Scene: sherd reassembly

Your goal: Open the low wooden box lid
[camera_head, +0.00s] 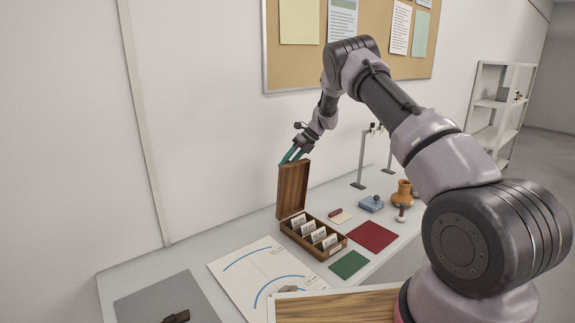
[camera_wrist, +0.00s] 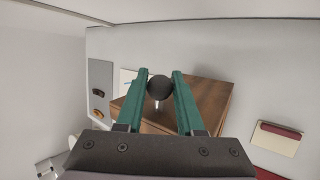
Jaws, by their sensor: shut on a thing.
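The low wooden box (camera_head: 334,254) stands on the table with its lid (camera_head: 292,188) raised about upright at the back left. Inside the box are several upright labelled cards (camera_head: 317,235). My gripper (camera_head: 291,157) is at the top edge of the lid. In the wrist view, my gripper (camera_wrist: 161,82) has its green fingers shut on a dark round knob (camera_wrist: 159,88). The brown wooden lid panel (camera_wrist: 211,98) shows beneath the fingers. The knob is hidden in the head view.
A red mat (camera_head: 371,236) and a green mat (camera_head: 349,264) lie beside the box. A blue block (camera_head: 370,204), a clay jar (camera_head: 402,193) and a metal stand (camera_head: 361,160) stand farther right. A white sheet with blue arcs (camera_head: 250,262) lies left. The wall is close behind the lid.

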